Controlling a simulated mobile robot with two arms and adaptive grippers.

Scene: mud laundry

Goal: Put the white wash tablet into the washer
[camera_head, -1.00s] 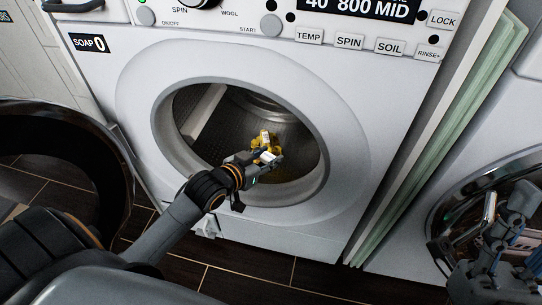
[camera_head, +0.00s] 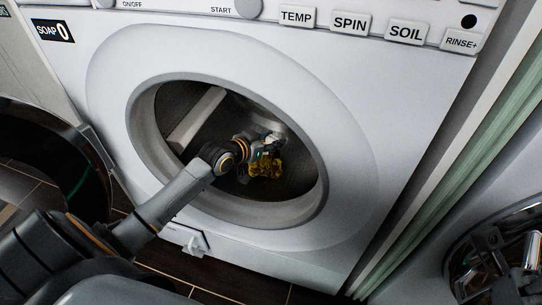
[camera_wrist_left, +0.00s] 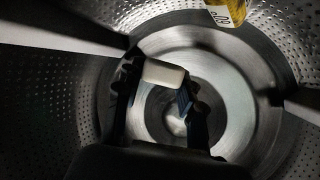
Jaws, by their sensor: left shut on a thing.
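The washer (camera_head: 350,130) faces me with its round opening uncovered and its door (camera_head: 50,160) swung out to the left. My left gripper (camera_head: 268,143) reaches through the opening into the drum (camera_head: 205,140). It is shut on the white wash tablet, which shows between the two fingers in the left wrist view (camera_wrist_left: 163,74). The perforated drum wall surrounds them there, with the drum's back beyond. In the head view the tablet is small and hard to separate from the gripper. My right gripper (camera_head: 497,268) is at the lower right; its jaw state is unclear.
A crumpled yellow item (camera_head: 265,167) is inside the drum, close below my left gripper. It shows with a white label in the left wrist view (camera_wrist_left: 230,12). The round rim (camera_head: 318,205) encircles my left arm. A second round metal-rimmed door (camera_head: 470,235) is at the right.

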